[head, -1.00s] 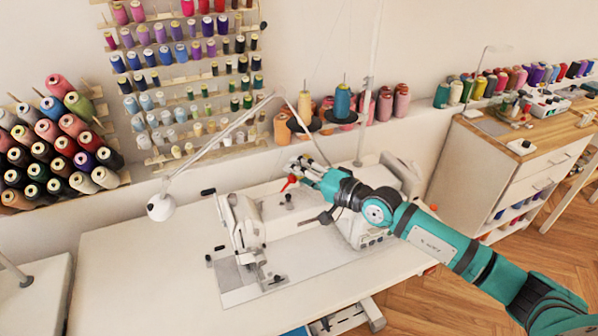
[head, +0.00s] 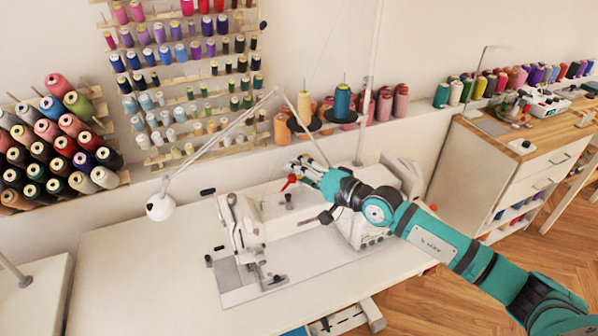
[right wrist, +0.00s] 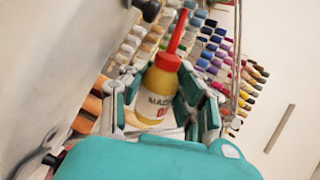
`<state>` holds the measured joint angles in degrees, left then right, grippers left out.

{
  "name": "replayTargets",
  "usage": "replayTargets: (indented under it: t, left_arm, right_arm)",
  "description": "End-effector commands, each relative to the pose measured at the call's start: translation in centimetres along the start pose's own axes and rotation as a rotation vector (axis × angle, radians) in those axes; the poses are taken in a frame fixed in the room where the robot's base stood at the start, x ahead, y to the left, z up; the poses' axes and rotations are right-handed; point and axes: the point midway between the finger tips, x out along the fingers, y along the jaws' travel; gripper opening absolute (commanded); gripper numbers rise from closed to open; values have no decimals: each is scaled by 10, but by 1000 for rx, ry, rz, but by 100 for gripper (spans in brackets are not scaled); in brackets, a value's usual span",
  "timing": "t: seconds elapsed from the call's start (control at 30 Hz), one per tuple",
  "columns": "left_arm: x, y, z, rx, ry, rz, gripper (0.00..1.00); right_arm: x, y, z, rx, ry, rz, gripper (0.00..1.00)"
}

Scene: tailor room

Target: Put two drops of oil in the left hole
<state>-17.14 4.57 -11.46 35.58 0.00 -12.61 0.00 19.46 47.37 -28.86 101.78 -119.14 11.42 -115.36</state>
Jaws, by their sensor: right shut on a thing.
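My right gripper (head: 304,169) is shut on a yellow oil bottle with a red cap and a long red spout. The oil bottle (right wrist: 157,91) shows clearly between the fingers in the right wrist view; in the head view mostly its red spout (head: 288,183) shows. The spout points left and slightly down, above the back part of the white sewing machine (head: 242,222). The holes on the machine are too small or hidden to make out. My left gripper is not in view.
The machine sits in a white table (head: 130,270) with free room at the left. A white lamp (head: 161,207) on a thin arm hangs left of the machine. Thread cones (head: 342,102) stand behind. A wooden-topped cabinet (head: 480,165) is at the right.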

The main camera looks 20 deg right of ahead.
Motion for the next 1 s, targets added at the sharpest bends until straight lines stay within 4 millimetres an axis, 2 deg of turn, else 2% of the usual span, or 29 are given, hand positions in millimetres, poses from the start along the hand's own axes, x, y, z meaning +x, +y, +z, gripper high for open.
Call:
replayTargets:
  t: [0.2,0.5,0.87,1.0]
  left_arm:
    - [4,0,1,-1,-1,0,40]
    - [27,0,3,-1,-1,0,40]
    - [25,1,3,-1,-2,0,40]
    - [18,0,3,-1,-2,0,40]
  right_arm:
    - [0,2,0,23,-2,-1,1]
    - [1,10,0,296,-32,-1,1]
    - [1,6,0,348,-39,0,1]
    - [0,-4,1,529,-60,0,1]
